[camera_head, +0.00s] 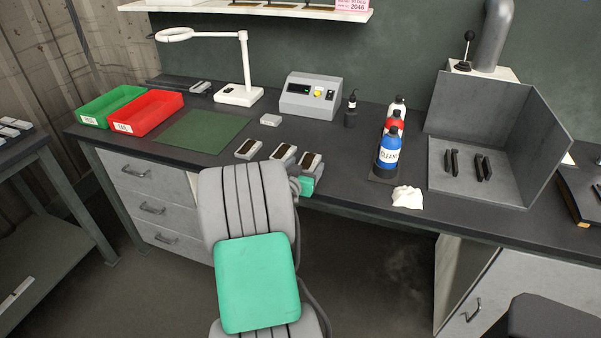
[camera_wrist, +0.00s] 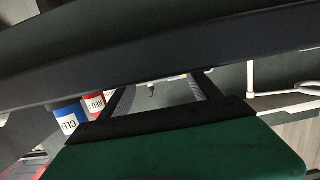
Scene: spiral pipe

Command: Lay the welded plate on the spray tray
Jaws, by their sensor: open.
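Three small light blocks with dark brown tops lie near the bench's front edge in the head view: a left one (camera_head: 248,149), a middle one (camera_head: 283,153) and a right one (camera_head: 310,162). I cannot tell which, if any, is the welded plate. The grey open booth (camera_head: 505,180) at right holds dark upright supports (camera_head: 480,166); I cannot tell whether this is the spray tray. My gripper (camera_wrist: 163,84) is open, its two fingers apart with nothing seen between them. In the head view it is mostly hidden by my arm, close to the bench's front edge below the right block.
Cleaner, red and white bottles (camera_head: 388,152) stand on a dark mat, beside a crumpled white cloth (camera_head: 407,197). A grey control box (camera_head: 311,96), lamp (camera_head: 240,95), green mat (camera_head: 200,132), red bin (camera_head: 146,112) and green bin (camera_head: 110,104) occupy the bench (camera_head: 345,208).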

